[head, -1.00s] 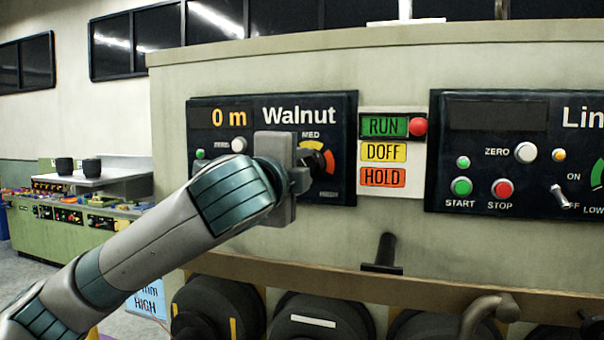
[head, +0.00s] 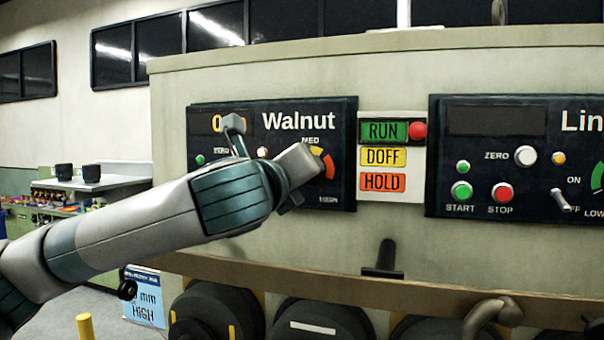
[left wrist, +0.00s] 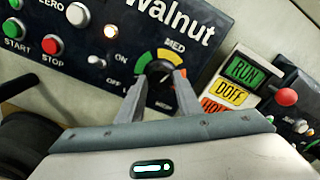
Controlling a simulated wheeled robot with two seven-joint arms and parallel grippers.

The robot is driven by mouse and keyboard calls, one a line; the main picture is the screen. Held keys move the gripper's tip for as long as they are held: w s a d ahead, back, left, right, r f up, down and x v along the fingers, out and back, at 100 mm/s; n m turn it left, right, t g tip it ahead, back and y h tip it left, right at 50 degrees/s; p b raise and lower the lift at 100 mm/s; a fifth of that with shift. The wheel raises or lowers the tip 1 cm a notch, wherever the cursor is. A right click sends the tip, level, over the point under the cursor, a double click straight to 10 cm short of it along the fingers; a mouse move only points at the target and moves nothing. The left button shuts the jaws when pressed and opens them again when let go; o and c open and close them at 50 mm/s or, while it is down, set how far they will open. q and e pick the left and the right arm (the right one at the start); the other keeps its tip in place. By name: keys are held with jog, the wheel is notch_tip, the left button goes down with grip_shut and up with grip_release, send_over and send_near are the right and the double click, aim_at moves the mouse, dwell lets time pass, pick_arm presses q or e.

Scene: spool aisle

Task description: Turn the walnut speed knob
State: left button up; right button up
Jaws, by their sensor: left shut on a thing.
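The Walnut panel (head: 330,112) is dark, with its name in white. Its speed knob (left wrist: 159,70) is dark and sits inside a green, yellow and orange arc with MED and HIGH marks. My left gripper (left wrist: 158,84) is shut on the knob, one finger on each side, in the left wrist view. The knob's exact pointer direction is hard to read. My right gripper is not in view.
A RUN, DOFF and HOLD sign (head: 384,155) with a red button (head: 418,130) is just right of the panel. A second panel (head: 500,130) stands farther right. Green START (left wrist: 17,29) and red STOP (left wrist: 53,44) buttons lie left of the knob. A rail (head: 400,293) runs below.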

pick_arm(q)
jog(key=shift+d+f+m+p, duration=0.1)
jog(key=shift+m+p, duration=0.2)
jog(key=shift+m, duration=1.6)
jog(key=shift+a+f+m+p, duration=0.1)
jog(key=shift+m+p, duration=0.15)
jog(key=shift+m, duration=1.65)
jog(key=shift+d+f+m+p, duration=0.1)
jog(key=shift+m+p, duration=0.2)
jog(key=shift+m, duration=1.6)
jog(key=o, duration=1)
jog(key=shift+o, duration=0.2)
jog(key=shift+r, duration=0.1)
